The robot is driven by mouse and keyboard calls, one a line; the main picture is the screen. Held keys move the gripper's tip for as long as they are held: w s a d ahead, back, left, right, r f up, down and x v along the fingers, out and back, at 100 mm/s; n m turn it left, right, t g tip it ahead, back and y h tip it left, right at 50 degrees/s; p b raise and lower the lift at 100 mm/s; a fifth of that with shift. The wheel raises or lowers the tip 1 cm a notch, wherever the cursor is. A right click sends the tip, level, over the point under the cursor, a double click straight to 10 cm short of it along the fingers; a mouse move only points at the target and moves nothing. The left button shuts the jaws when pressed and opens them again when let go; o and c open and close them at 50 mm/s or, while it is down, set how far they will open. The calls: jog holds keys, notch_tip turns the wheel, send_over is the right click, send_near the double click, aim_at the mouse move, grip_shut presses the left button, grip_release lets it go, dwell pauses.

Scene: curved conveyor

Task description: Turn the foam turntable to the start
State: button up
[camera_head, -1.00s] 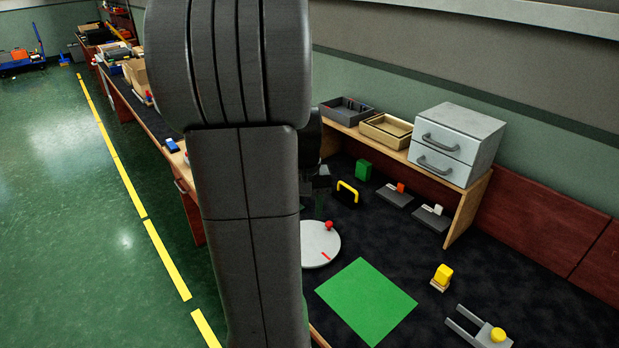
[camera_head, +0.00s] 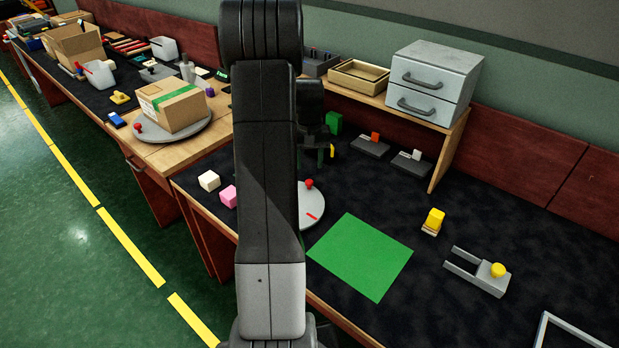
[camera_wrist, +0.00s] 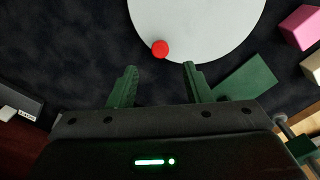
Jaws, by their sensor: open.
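The foam turntable is a pale round disc (camera_head: 313,205) with a red knob (camera_head: 309,184) near its rim and a short red mark. In the head view its left part is hidden behind my arm. My gripper (camera_head: 311,160) hangs a little behind it in the head view. In the wrist view the disc (camera_wrist: 205,20) fills the top, and the red knob (camera_wrist: 160,49) lies just beyond and between the fingertips. My gripper (camera_wrist: 160,72) is open, with nothing between its fingers.
A green mat (camera_head: 361,257) lies in front. A white block (camera_head: 209,181) and a pink block (camera_head: 228,196) stand left of my arm. A shelf with grey drawers (camera_head: 433,83) stands behind. Another round turntable (camera_head: 190,137) carries a cardboard box (camera_head: 172,104) at left.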

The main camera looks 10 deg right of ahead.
aim_at(309, 181)
notch_tip(309, 181, down, 7)
jog(key=shift+r, duration=0.1)
dwell(0.3)
grip_shut()
